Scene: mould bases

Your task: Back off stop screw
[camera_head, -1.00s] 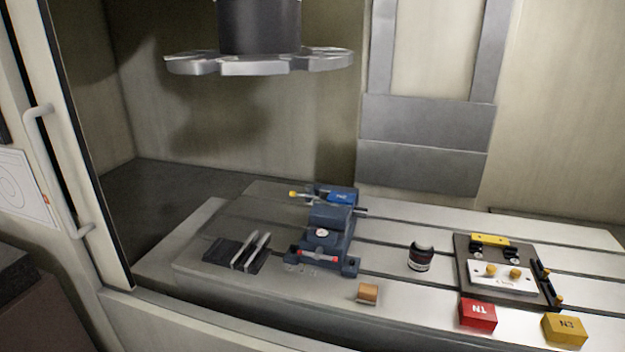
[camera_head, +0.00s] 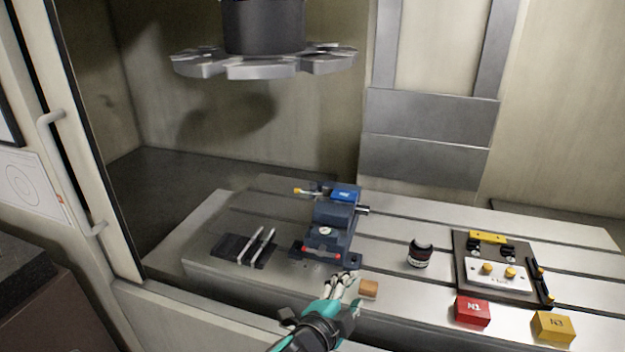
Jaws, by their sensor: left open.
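A dark blue machine vise (camera_head: 335,222) stands on the slotted machine table. A blue labelled block (camera_head: 344,194) sits at its far end, with a yellow-tipped rod (camera_head: 303,190) sticking out to the left and a short metal rod (camera_head: 362,210) to the right. A red part shows low on its near face. I cannot tell which part is the stop screw. My left gripper (camera_head: 343,283) is open and empty, just in front of the vise's near end; it partly covers the table there. My right gripper is not in view.
A slotted rack with two bars (camera_head: 258,246) lies left of the vise. A small wooden block (camera_head: 369,289) is right beside my gripper. A dark round jar (camera_head: 420,254), a fixture plate (camera_head: 521,289), a red block (camera_head: 472,311) and a yellow block (camera_head: 553,327) stand right. A toolholder disc (camera_head: 264,62) hangs above.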

